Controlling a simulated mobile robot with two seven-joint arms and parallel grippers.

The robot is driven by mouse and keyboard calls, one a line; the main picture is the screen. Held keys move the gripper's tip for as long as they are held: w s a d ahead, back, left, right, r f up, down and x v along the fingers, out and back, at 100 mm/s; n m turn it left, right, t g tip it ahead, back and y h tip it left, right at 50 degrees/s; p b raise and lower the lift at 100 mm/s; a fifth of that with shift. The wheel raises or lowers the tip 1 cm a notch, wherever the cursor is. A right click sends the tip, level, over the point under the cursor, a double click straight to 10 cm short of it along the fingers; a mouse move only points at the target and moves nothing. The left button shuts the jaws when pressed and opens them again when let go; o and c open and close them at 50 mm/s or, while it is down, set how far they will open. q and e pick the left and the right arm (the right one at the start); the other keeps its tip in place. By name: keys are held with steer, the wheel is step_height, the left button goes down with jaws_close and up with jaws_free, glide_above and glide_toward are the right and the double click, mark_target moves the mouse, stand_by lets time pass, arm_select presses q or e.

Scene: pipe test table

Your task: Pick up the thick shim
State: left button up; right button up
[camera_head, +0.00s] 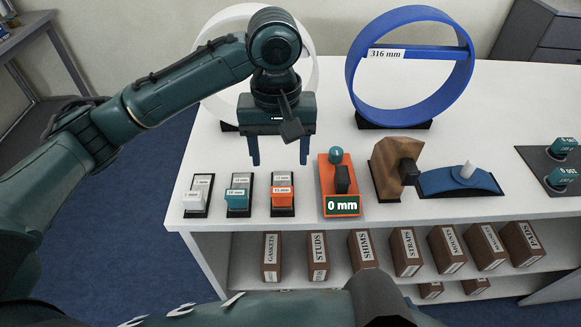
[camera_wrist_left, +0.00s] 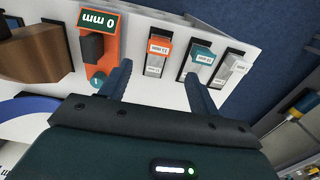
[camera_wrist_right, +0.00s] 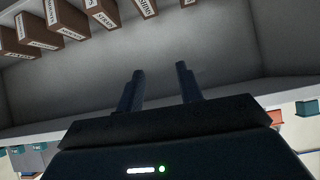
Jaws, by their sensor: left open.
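Three small blocks, which look like the shims, lie in dark holders in a row near the table's front edge: a white one (camera_head: 192,201), a teal one (camera_head: 237,199) and an orange one (camera_head: 282,194). Their labels are too small to read surely. The left wrist view also shows the orange block (camera_wrist_left: 160,47), teal block (camera_wrist_left: 202,55) and white block (camera_wrist_left: 239,67). My left gripper (camera_head: 280,162) is open and empty, pointing down above and behind the orange block. My right gripper (camera_wrist_right: 160,70) is open and empty, below table-top level near the shelf.
An orange gauge (camera_head: 342,207) reading 0 mm stands right of the orange block. A wooden block (camera_head: 386,168) and a blue curved piece (camera_head: 450,182) are further right. A blue ring (camera_head: 352,85) and white ring (camera_head: 222,22) stand behind. Brown labelled boxes (camera_head: 317,257) line the shelf.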

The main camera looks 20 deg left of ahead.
mark_target(282, 188)
arm_select(q)
step_height(282, 188, down, 7)
steer(key=shift+a+r, duration=0.1)
steer(key=shift+w+f, duration=0.15)
steer(key=shift+f, duration=1.4)
steer(key=shift+w+f, duration=0.1)
steer(key=shift+f, duration=1.4)
arm_select(e)
steer(key=shift+s+f, duration=0.1)
steer(key=shift+s, duration=0.1)
arm_select(q)
steer(key=c, duration=0.9)
steer(key=shift+r, duration=0.1)
steer(key=c, duration=0.4)
arm_select(e)
steer(key=shift+s+f, duration=0.2)
steer(key=shift+s, duration=0.15)
